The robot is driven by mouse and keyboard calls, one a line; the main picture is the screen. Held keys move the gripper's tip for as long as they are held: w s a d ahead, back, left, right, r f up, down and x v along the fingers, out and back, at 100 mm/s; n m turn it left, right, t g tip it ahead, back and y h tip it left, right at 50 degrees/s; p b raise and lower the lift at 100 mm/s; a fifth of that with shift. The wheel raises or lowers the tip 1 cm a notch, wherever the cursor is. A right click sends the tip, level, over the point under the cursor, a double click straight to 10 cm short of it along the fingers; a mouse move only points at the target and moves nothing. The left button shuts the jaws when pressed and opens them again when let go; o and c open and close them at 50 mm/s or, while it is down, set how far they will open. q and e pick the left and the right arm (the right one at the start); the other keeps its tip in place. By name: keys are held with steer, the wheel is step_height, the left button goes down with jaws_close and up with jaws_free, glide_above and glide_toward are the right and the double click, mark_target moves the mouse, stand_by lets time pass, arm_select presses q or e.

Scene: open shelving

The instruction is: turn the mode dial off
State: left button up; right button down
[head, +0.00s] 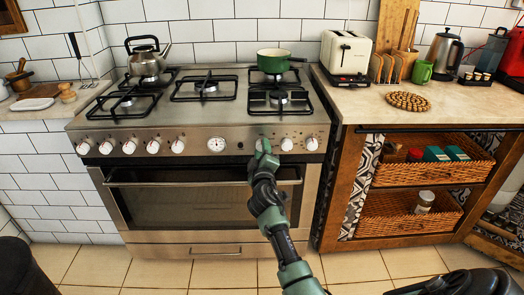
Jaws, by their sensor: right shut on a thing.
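My right gripper (264,146) is at the panel, right of the gauge, shut on a white dial (259,144), which I take to be the mode dial. The gripper hides most of this dial, so its pointer and setting cannot be read. Two more white dials stand just right of the gripper, the nearer one (286,144) close beside it. My left gripper is not in view.
The oven door handle (190,183) runs across the front below the panel, behind my right arm. A green pot (273,61) and a kettle (148,60) stand on the hob. A wooden unit with wicker baskets (430,173) stands at the right.

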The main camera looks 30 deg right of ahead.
steer(key=c, duration=1)
jaws_free()
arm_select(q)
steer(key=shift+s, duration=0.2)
arm_select(e)
steer(key=shift+o, duration=0.2)
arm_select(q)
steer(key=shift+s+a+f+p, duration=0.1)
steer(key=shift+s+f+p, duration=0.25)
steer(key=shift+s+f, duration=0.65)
arm_select(e)
steer(key=v, duration=0.7)
steer(key=shift+s+a, duration=0.2)
steer(key=shift+s, duration=0.15)
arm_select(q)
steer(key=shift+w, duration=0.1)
